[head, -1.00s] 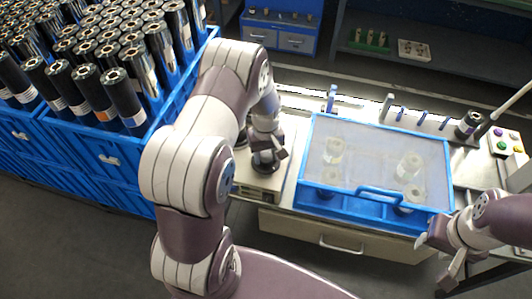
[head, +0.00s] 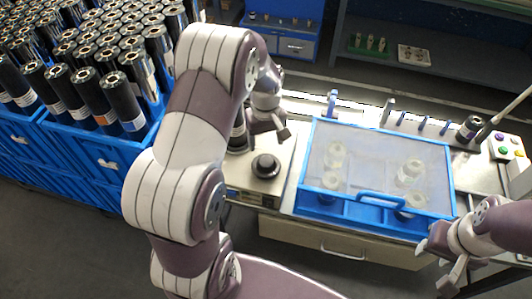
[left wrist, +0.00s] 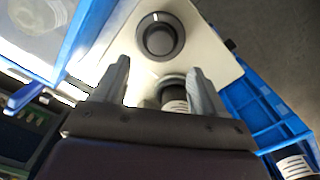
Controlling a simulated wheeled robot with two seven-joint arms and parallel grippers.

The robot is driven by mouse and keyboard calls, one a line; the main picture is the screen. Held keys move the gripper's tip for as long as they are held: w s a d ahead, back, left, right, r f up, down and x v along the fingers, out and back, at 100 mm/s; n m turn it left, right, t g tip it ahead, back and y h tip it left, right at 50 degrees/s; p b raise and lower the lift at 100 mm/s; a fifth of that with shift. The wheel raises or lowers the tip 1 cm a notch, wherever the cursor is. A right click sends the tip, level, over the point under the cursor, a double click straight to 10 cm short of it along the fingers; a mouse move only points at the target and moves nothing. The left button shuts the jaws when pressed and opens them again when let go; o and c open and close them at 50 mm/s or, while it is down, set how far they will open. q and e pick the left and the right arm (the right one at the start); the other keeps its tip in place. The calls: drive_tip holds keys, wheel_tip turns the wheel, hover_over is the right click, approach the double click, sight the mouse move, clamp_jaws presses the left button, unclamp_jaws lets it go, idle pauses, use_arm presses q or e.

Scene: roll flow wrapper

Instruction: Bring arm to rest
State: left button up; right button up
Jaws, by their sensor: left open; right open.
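My left arm reaches in from the left in the head view, and its gripper (head: 278,126) hangs above the bench, behind a round black knob-like part (head: 266,166). In the left wrist view the left gripper (left wrist: 158,82) has its two fingers spread with nothing held between them. The round black part (left wrist: 160,37) lies beyond the fingertips, and a dark roll with a white label (left wrist: 174,92) shows below, between the fingers. My right gripper (head: 440,262) is at the lower right in the head view, open and empty, near the bench's front edge.
A blue-framed clear cover (head: 375,165) with several pale rolls under it stands right of the left gripper. Blue crates (head: 85,150) full of dark rolls stand at the left. A button panel (head: 508,146) is at the far right. Floor shows in front.

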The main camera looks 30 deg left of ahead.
use_arm(q)
wheel_tip(320, 180, up, 4)
drive_tip(key=shift+f, duration=0.15)
idle(0.4)
drive_tip(key=s+d+r+m, duration=0.1)
drive_tip(key=s+d+m, duration=0.3)
drive_tip(key=s, duration=0.2)
drive_tip(key=s+d+r+m+t, duration=0.1)
drive_tip(key=s+d+m, duration=0.3)
drive_tip(key=s, duration=0.3)
drive_tip(key=shift+s+d+m, duration=0.15)
drive_tip(key=shift+s+m, duration=0.15)
drive_tip(key=shift+m, duration=0.3)
drive_tip(key=shift+r, duration=0.1)
idle(0.3)
